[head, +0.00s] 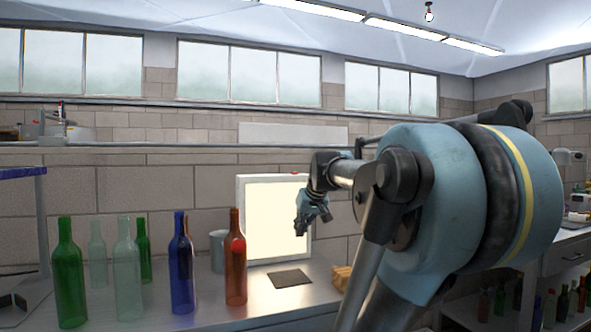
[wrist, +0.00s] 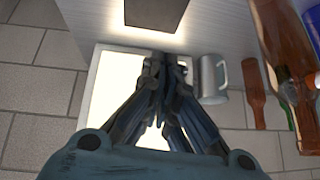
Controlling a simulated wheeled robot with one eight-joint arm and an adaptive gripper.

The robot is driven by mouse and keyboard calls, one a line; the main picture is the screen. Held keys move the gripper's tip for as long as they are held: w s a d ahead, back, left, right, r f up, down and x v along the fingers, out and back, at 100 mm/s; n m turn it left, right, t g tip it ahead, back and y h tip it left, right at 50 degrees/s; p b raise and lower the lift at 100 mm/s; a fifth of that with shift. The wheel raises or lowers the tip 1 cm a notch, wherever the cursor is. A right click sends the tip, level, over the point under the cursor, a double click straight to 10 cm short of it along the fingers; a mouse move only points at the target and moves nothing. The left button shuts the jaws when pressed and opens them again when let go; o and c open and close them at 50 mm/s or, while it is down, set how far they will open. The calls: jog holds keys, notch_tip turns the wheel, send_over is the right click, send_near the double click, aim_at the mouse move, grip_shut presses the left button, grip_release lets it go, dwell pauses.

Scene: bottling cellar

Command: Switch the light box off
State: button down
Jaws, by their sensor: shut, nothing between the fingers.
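The light box (head: 262,225) is a white-framed upright panel against the brick wall. Its face glows warm white, so it is lit. A small red spot, perhaps its switch, (head: 295,173) shows on its top edge. My gripper (head: 301,232) hangs in front of the right part of the panel, fingers pointing down, shut and empty. In the wrist view my gripper (wrist: 164,62) covers much of the glowing light box (wrist: 101,88), and the switch cannot be made out there. Whether the fingers touch the box cannot be told.
A dark mat (head: 290,278) lies on the bench before the box. A grey mug (head: 218,252) stands left of it, also in the wrist view (wrist: 211,76). An orange-red bottle (head: 236,262), a blue bottle (head: 181,270) and several green or clear bottles stand left. A yellowish block (head: 342,277) sits right.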

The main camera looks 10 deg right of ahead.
jog(key=w+d+r+t, duration=0.2)
jog(key=w+r, duration=0.8)
jog(key=r, duration=0.4)
jog(key=w+d+r+t, duration=0.3)
jog(key=w+r, duration=0.8)
jog(key=r, duration=0.2)
jog(key=shift+d+r, duration=0.15)
jog(key=shift+r, duration=0.2)
jog(key=shift+w+f, duration=0.1)
jog(key=shift+w, duration=0.05)
send_over(296, 173)
notch_tip(296, 173, down, 5)
jog(key=shift+d+r, duration=0.1)
jog(key=shift+r, duration=0.05)
jog(key=shift+w+f, duration=0.15)
jog(key=shift+f, duration=0.75)
jog(key=shift+w+f, duration=0.15)
jog(key=shift+f, duration=0.75)
